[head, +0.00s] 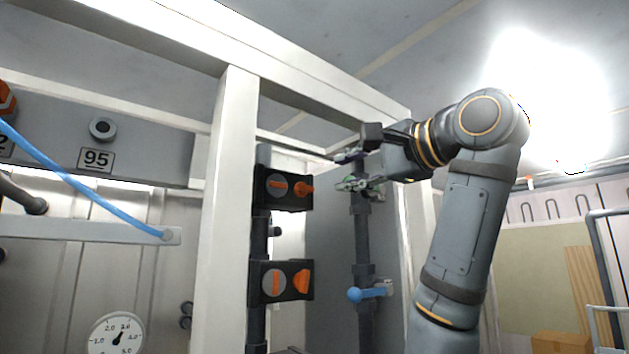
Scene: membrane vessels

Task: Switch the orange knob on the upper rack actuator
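The upper rack actuator (270,202) is a black box on a dark vertical pipe beside a white post. It has a grey disc with an orange bar and, to its right, an orange knob (304,189). My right gripper (347,170) is to the right of this knob and slightly higher in the picture. It points left, with its two fingers apart one above the other, and nothing shows between them. There is a visible gap between the fingertips and the knob. My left gripper is out of view.
A similar lower actuator (284,281) with its own orange knob (302,281) sits below. A blue-handled valve (366,294) is on a pipe under my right gripper. The white post (226,210) and top beam frame the rack. A pressure gauge (116,335) is at lower left.

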